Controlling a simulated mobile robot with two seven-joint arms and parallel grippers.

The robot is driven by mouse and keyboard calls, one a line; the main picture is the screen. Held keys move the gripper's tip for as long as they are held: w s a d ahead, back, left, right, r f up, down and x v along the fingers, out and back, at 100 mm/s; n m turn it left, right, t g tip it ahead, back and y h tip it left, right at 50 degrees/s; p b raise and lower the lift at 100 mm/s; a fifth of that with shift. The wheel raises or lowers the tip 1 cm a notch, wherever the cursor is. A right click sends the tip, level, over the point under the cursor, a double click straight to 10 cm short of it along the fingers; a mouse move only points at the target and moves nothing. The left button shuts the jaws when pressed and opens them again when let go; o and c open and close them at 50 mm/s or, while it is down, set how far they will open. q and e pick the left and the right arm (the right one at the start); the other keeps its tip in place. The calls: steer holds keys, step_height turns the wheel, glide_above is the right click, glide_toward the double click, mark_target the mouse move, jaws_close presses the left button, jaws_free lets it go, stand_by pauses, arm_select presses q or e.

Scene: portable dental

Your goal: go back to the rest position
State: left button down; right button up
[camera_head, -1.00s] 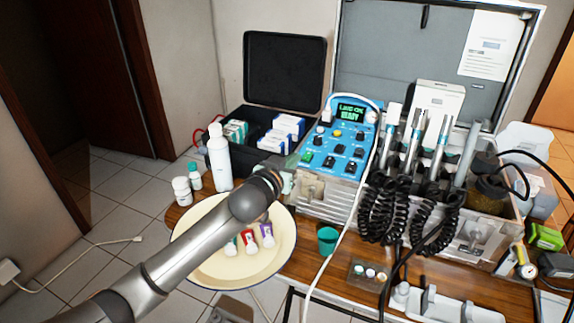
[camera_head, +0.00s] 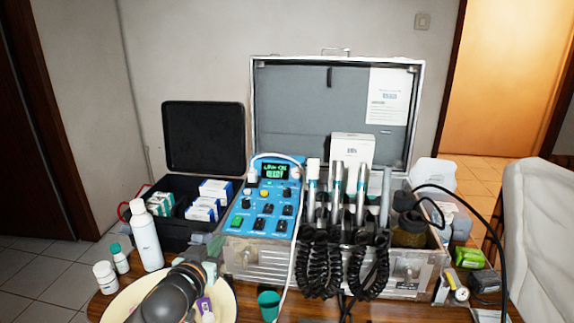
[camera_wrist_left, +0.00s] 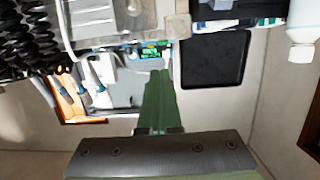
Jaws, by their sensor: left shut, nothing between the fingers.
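My left gripper shows in the left wrist view (camera_wrist_left: 160,74) as two green fingers pressed together, with nothing between them. In the head view, my left arm's dark wrist covers part of the cream plate (camera_head: 228,301) at the table's front left. The gripper itself is mostly hidden there, near the front of the open metal case (camera_head: 265,262). A purple-marked tube (camera_head: 205,308) lies on the plate beside the wrist. My right gripper is not in view.
A white bottle (camera_head: 146,240) and small white jars (camera_head: 104,277) stand left of the plate. A teal cup (camera_head: 268,304) stands to its right. Black coiled cords (camera_head: 320,265) hang from the case. The black box (camera_head: 170,225) stands open behind. Open room lies above the case.

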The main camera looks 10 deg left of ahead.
arm_select(q)
steer(key=s+d+f+m+g+h+p, duration=0.1)
steer(key=s+d+f+g+h+p, duration=0.2)
steer(key=s+f, duration=0.9)
steer(key=s+f+g+p, duration=0.1)
steer(key=s+f, duration=0.2)
steer(key=s, duration=0.3)
steer(key=s+d+f+g+y+p, duration=0.1)
steer(key=s+f+p, duration=0.1)
steer(key=s, duration=0.4)
steer(key=s+f+g+p, duration=0.1)
steer(key=s+f+p, duration=0.1)
steer(key=s+f, duration=0.2)
steer(key=shift+s+d+f, duration=0.35)
steer(key=shift+s, duration=0.9)
